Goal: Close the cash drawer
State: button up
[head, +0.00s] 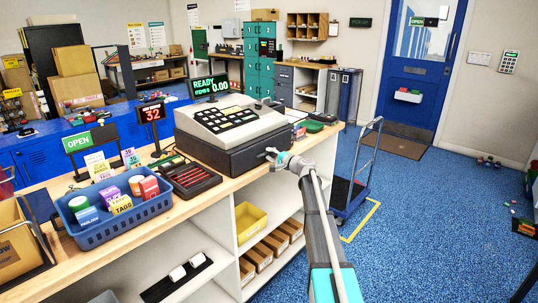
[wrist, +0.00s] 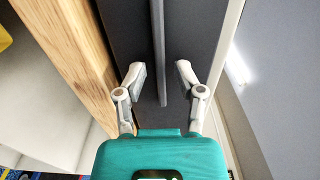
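The grey cash register (head: 228,118) stands on the wooden counter with its dark cash drawer (head: 240,157) beneath it. In the wrist view, the dark drawer face (wrist: 195,35) fills the middle, with a thin grey bar (wrist: 158,40) running along it. My gripper (head: 272,153) is at the drawer's front side. In the wrist view my gripper (wrist: 160,78) is open, its two light fingers apart on either side of the bar, with nothing held. I cannot tell from these views how far the drawer stands out, or whether the fingers touch it.
The wooden counter (head: 120,222) runs beneath the register, its edge also showing in the wrist view (wrist: 70,50). Shelves hold a yellow bin (head: 250,222).

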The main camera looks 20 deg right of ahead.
jog(key=v, duration=1.1)
jog(key=shift+r, duration=0.1)
jog(key=s+a+f+n+g, duration=0.45)
jog(key=s+a+f, duration=0.2)
jog(key=a, duration=0.35)
jog(key=s+a+f+n+g, duration=0.3)
jog(key=s+a+f+g, duration=0.2)
jog(key=s+a, duration=0.4)
jog(key=s+a+f+n+g+h, duration=0.2)
jog(key=s+a+f, duration=0.1)
jog(key=s, duration=0.3)
jog(key=s+a+f+n+g+h, duration=0.1)
jog(key=s+a+f+g+h, duration=0.15)
jog(key=s, duration=0.25)
jog(key=s+f+n+g+h, duration=0.2)
jog(key=s+h, duration=0.2)
jog(key=s, duration=0.4)
notch_tip(320, 180, up, 13)
jog(key=p, duration=1.3)
jog(key=shift+s+d+r, duration=0.2)
jog(key=shift+s+d, duration=0.15)
